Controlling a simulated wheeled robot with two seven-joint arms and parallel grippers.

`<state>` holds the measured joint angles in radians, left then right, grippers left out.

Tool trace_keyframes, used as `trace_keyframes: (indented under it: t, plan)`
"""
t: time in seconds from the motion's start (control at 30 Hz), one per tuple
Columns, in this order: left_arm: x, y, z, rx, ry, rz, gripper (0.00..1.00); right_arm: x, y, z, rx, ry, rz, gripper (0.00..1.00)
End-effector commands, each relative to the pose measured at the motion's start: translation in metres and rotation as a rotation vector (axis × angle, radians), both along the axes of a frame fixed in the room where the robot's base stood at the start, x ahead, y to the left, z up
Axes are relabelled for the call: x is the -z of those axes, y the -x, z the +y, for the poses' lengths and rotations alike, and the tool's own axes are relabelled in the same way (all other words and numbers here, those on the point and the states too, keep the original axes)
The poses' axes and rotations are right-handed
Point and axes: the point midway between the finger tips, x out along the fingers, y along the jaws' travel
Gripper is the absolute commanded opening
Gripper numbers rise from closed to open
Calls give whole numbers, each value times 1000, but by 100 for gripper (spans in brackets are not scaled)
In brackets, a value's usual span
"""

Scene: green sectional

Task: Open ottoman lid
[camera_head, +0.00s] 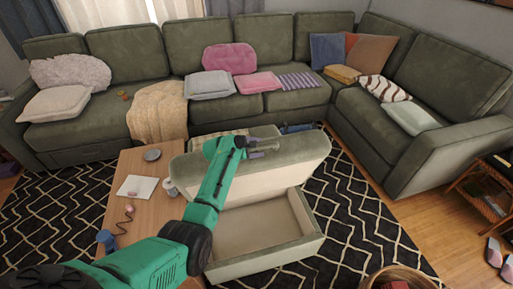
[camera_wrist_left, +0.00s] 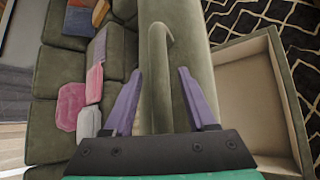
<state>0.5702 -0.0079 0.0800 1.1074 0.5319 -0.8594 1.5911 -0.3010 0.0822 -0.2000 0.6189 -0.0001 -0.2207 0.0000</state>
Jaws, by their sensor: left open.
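The ottoman lid (camera_head: 305,148) is green and padded. It stands raised and tilted up at the back of the ottoman box (camera_head: 268,262), whose empty beige inside is exposed. My left gripper (camera_head: 270,146) is at the upper part of the lid, with its arm reaching over the box's left side. In the left wrist view its two purple fingers (camera_wrist_left: 160,75) are spread apart, with the lid (camera_wrist_left: 195,55) behind and between them. I cannot tell whether they touch it. The open box (camera_wrist_left: 255,45) shows at right there. My right gripper is not in view.
A wooden coffee table (camera_head: 140,205) with small items stands left of the ottoman. A green sectional sofa (camera_head: 215,48) with cushions runs behind and to the right. A round basket (camera_head: 400,278) sits at the front right. Patterned rug (camera_head: 352,215) lies clear right of the box.

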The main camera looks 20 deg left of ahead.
Motion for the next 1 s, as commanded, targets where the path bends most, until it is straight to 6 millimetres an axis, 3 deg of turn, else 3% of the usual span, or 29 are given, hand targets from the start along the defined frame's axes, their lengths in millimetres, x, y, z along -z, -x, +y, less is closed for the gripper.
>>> trace_keyframes:
  t: [0.27, 0.73, 1.0]
  plan:
    - [-12, 14, 7, 0, 2, -1, 57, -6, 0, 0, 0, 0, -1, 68]
    - [-68, 92, 46, -2, -1, -1, 57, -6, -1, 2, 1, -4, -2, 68]
    - [-81, 109, 54, -1, 0, 2, 57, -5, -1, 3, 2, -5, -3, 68]
